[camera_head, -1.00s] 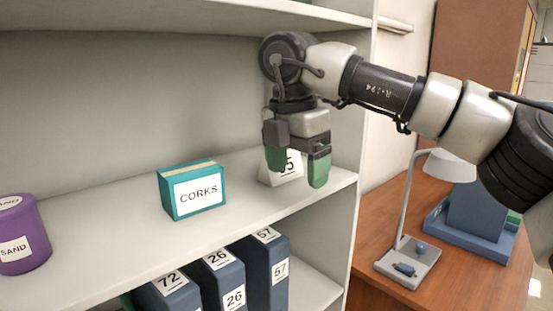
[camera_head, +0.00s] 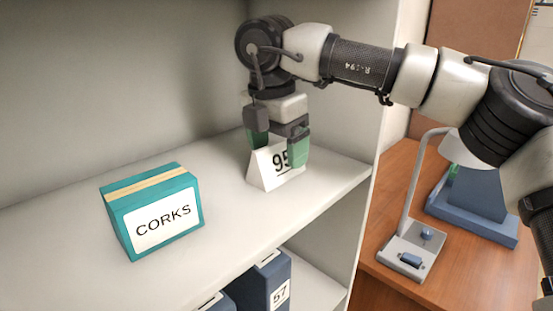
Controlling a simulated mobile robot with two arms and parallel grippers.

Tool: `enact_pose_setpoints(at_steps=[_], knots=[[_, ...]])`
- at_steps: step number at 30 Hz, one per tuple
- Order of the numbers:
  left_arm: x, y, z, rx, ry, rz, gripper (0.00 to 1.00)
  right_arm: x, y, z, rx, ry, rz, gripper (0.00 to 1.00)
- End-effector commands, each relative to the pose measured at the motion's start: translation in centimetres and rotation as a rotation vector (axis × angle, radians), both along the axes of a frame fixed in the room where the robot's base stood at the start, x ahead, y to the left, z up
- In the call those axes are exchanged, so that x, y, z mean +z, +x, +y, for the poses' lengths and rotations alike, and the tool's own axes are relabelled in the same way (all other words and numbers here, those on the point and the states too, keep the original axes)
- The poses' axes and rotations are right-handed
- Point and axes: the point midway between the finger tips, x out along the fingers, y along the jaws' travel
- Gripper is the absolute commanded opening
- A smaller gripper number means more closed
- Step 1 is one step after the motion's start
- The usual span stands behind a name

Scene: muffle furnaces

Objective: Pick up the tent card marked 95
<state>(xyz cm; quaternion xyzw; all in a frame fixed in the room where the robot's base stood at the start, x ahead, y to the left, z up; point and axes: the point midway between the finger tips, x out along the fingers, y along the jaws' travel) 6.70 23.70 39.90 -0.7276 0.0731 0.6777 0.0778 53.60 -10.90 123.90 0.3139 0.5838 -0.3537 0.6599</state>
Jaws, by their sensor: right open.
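The white tent card marked 95 (camera_head: 268,172) stands upright on the shelf, toward its right end. My right gripper (camera_head: 277,150) points down over the card with its green fingertips apart. One fingertip shows at the card's upper left and the other overlaps its right side in the picture, hiding part of the face. I cannot tell whether either finger touches the card. My left gripper is not in view.
A teal box marked CORKS (camera_head: 152,212) stands on the same shelf (camera_head: 230,235), left of the card. The shelf's side panel (camera_head: 372,110) is close on the right. Blue binders (camera_head: 262,283) stand below. A lamp (camera_head: 405,250) stands on the wooden desk (camera_head: 460,270).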

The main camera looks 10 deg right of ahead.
Motion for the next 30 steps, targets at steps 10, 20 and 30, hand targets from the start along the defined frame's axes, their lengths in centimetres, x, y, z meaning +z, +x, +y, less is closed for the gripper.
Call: enact_pose_setpoints(at_steps=[10, 20, 30], knots=[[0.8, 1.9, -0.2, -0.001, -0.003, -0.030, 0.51, -3.0, 0.2, -0.2, -0.001, 0.000, -0.002, 0.81], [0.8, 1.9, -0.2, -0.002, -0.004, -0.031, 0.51, -2.9, 0.2, -0.2, -0.001, 0.001, -0.002, 0.51], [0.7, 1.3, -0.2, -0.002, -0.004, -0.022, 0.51, -2.9, 0.2, -0.2, -0.001, 0.001, -0.002, 0.28]])
